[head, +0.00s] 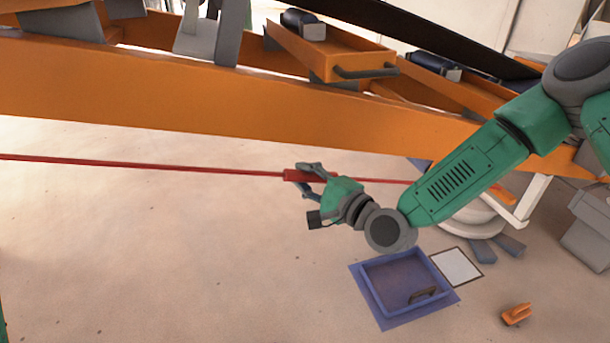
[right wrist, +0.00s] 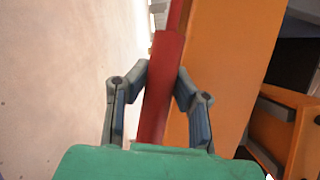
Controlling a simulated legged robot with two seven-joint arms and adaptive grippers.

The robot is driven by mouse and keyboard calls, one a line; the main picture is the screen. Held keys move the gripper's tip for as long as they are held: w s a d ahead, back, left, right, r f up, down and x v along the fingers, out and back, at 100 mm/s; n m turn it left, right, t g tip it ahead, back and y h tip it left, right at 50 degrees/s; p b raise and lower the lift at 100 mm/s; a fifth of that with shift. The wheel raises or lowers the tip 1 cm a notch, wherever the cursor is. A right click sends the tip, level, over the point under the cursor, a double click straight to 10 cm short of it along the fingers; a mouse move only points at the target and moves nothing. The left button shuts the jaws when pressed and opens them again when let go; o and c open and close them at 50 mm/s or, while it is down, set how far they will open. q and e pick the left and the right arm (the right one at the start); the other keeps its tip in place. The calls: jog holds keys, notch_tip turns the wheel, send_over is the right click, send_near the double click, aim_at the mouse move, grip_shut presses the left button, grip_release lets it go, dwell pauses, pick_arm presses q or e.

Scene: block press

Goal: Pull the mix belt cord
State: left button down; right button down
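A thin red cord (head: 130,163) runs from the left edge in front of the orange conveyor frame, with a thicker red handle (head: 294,175) in its middle. The cord continues right, behind my right arm. My right gripper (head: 308,179) comes in from the right with its fingers on either side of the handle. In the right wrist view, the red handle (right wrist: 160,95) lies between the two fingertips of that gripper (right wrist: 162,78), which bend inward and appear to touch its sides. My left gripper is out of view.
The orange conveyor beam (head: 200,110) runs just behind the cord, with an orange tray (head: 325,50) above. Below lie a blue bin (head: 375,290), a white square (head: 456,267) and a small orange object (head: 516,314). The floor at left is clear.

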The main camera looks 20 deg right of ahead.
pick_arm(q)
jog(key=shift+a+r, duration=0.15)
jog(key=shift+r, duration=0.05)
pick_arm(e)
jog(key=s, duration=0.2)
jog(key=s+d, duration=0.1)
jog(key=shift+s+f+h, duration=0.25)
jog(key=shift+f+h, duration=0.05)
jog(key=shift+f, duration=0.05)
jog(key=c, duration=1.3)
grip_release()
jog(key=shift+d, duration=0.15)
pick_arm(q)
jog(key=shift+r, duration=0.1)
pick_arm(e)
jog(key=shift+v, duration=6.1)
